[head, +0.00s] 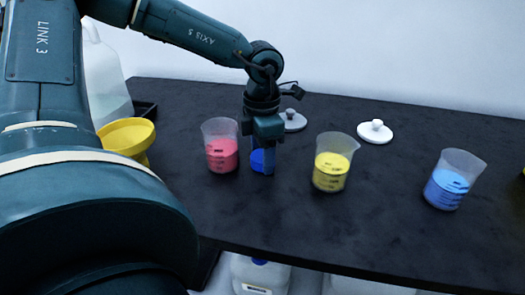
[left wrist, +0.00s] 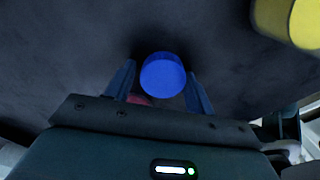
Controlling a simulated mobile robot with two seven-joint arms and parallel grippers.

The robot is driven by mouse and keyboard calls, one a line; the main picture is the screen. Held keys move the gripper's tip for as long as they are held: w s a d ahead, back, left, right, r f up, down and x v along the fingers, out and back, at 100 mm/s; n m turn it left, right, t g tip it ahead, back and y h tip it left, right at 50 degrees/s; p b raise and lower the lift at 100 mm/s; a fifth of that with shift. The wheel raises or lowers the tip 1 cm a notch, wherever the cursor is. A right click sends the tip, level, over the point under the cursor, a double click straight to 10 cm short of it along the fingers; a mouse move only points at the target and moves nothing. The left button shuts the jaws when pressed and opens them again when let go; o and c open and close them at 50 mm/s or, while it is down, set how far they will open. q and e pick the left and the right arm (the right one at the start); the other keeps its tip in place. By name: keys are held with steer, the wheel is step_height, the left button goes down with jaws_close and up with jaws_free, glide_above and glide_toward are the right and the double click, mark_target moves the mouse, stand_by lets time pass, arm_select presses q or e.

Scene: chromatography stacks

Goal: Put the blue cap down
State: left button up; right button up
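The blue cap (head: 257,160) is at the dark tabletop, between the red-liquid and yellow-liquid beakers. My left gripper (head: 264,172) points down over it, with a finger hiding part of it. In the left wrist view the cap (left wrist: 163,76) sits between the two fingertips (left wrist: 161,68) of my left gripper. A narrow dark gap shows between the cap and the left-hand finger, so the fingers look open around it. The cap's underside and its exact contact with the table are hidden. My right gripper is not in view.
A red-liquid beaker (head: 221,148) stands close left of the gripper; a yellow-liquid beaker (head: 332,164) stands to its right. A blue-liquid beaker (head: 450,182) is farther right. White lids (head: 375,131) lie behind. A yellow funnel (head: 126,137) is at left. The front-right tabletop is clear.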

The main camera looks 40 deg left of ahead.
arm_select(q)
steer(key=shift+o, duration=0.6)
steer(key=shift+s+d+f, duration=0.15)
steer(key=shift+s+f, duration=0.1)
steer(key=shift+f, duration=0.1)
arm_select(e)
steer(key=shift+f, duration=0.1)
arm_select(q)
steer(key=shift+r, duration=0.25)
steer(key=shift+r+p, duration=0.35)
steer(key=shift+p, duration=0.35)
step_height(320, 180, up, 12)
steer(key=p, duration=0.2)
steer(key=shift+w+r+p, duration=0.2)
steer(key=shift+p, duration=0.2)
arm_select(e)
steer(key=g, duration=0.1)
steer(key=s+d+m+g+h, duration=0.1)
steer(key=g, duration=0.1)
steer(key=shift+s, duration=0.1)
